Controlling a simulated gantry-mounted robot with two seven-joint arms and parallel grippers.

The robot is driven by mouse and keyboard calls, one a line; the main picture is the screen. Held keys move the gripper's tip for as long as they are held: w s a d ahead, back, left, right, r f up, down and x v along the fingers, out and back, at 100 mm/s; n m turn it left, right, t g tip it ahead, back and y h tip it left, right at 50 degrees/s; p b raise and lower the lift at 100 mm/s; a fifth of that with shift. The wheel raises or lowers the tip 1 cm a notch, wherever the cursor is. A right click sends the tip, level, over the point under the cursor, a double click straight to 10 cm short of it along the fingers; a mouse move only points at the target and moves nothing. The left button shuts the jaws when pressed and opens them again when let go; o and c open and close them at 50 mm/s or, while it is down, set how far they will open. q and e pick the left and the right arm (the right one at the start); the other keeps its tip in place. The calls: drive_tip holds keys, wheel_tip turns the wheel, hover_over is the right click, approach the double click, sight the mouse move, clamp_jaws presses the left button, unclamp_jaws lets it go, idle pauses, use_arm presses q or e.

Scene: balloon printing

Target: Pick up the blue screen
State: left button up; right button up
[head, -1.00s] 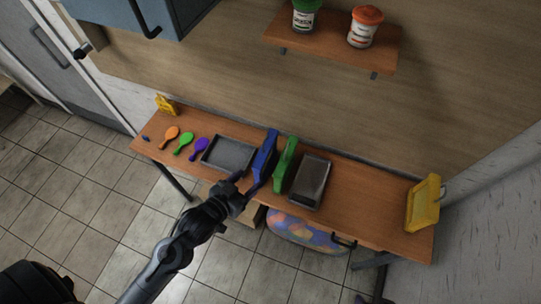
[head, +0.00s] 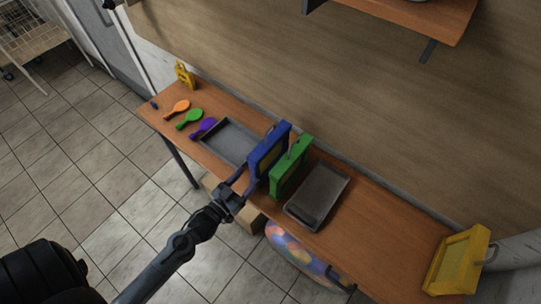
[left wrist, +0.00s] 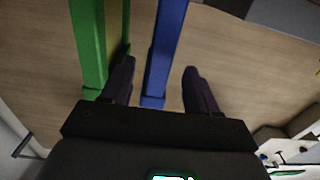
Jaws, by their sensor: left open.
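The blue screen (head: 269,151) stands upright on the wooden table, just left of the green screen (head: 291,168). My left gripper (head: 243,183) is open at the near lower edge of the blue screen. In the left wrist view, the edge of the blue screen (left wrist: 165,55) lies between the two open fingers of the gripper (left wrist: 158,82), with a wider gap on the right finger's side. The green screen (left wrist: 88,45) is just left of the left finger there. I cannot tell whether either finger touches the blue screen. My right gripper is not in view.
A grey tray (head: 227,143) is left of the screens and a dark tray (head: 318,196) right of them. Orange, green and purple paddle-shaped pieces lie further left. A yellow frame (head: 460,262) stands at the right end. A wall shelf (head: 425,14) is above.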

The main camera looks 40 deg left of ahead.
use_arm(q)
hover_over(262, 174)
drive_tip(key=shift+a+f, duration=0.1)
drive_tip(key=shift+f, duration=0.05)
idle(0.5)
clamp_jaws()
